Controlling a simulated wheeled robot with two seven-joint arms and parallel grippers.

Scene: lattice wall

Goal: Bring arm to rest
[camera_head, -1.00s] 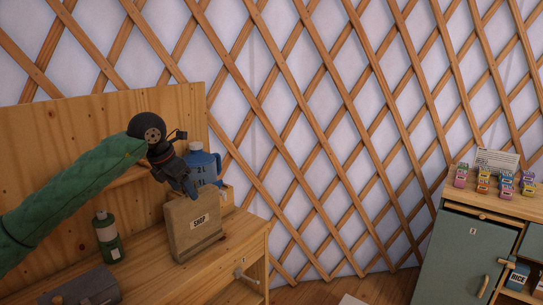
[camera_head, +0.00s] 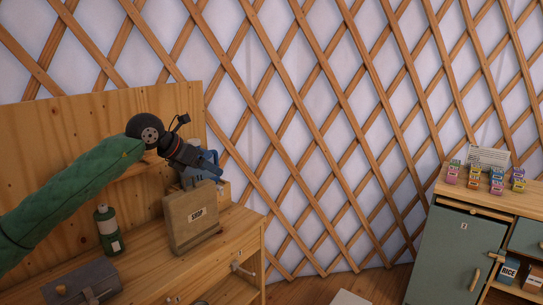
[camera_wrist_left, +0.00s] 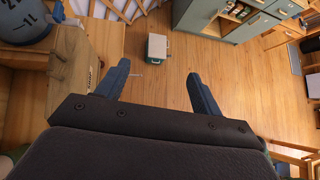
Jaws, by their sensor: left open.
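My left arm, in a green quilted sleeve, comes in from the left in the head view. My left gripper (camera_head: 209,160) is at its end, above the desk and over the SHOP bag. Its two blue fingers are spread with nothing between them in the left wrist view (camera_wrist_left: 160,88). The tan SHOP bag (camera_head: 193,228) stands upright on the wooden desk (camera_head: 150,265). A blue jug (camera_head: 196,178) behind the bag is partly hidden by the gripper; it also shows at the upper left of the wrist view (camera_wrist_left: 25,22). My right gripper is not in view.
A green bottle (camera_head: 108,230) and a grey case (camera_head: 82,283) stand on the desk. A green cabinet (camera_head: 450,255) with small colourful items on top stands at right. A pale box (camera_wrist_left: 157,47) is on the floor. The floor between desk and cabinet is otherwise largely clear.

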